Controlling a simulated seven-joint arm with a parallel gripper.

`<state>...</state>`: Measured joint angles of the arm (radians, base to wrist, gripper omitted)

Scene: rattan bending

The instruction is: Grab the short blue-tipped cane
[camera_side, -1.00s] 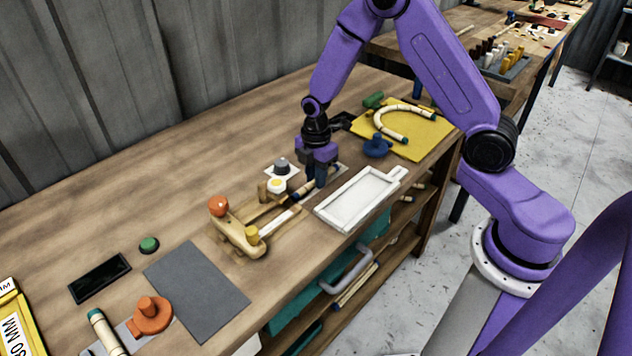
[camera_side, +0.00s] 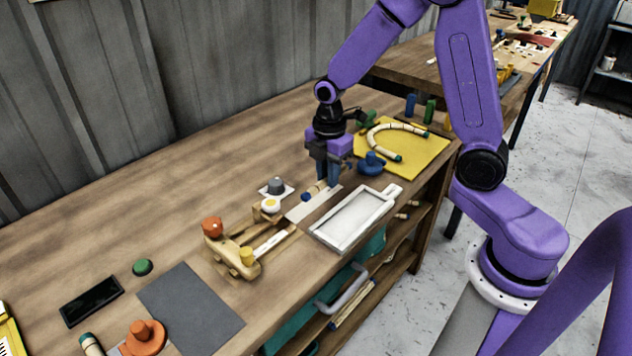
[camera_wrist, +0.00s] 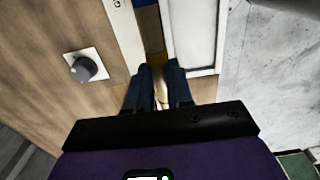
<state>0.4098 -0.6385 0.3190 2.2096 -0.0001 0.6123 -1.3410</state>
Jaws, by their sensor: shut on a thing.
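The short blue-tipped cane (camera_side: 316,188) is pale with a dark blue end (camera_side: 306,197) and is held between the fingers of my gripper (camera_side: 327,182). It appears to be just above a pale flat strip (camera_side: 314,204); the exact gap is hard to tell. In the wrist view, the fingers of my gripper (camera_wrist: 160,75) are on either side of the tan cane (camera_wrist: 155,62), and its blue end (camera_wrist: 147,20) points to the top edge. The fingers hide part of the cane.
A white tray (camera_side: 327,235) lies right of the strip. A wooden bending jig (camera_side: 222,252) with orange and yellow knobs stands to the left. A grey knob (camera_side: 276,186) sits behind. The table's back left is clear.

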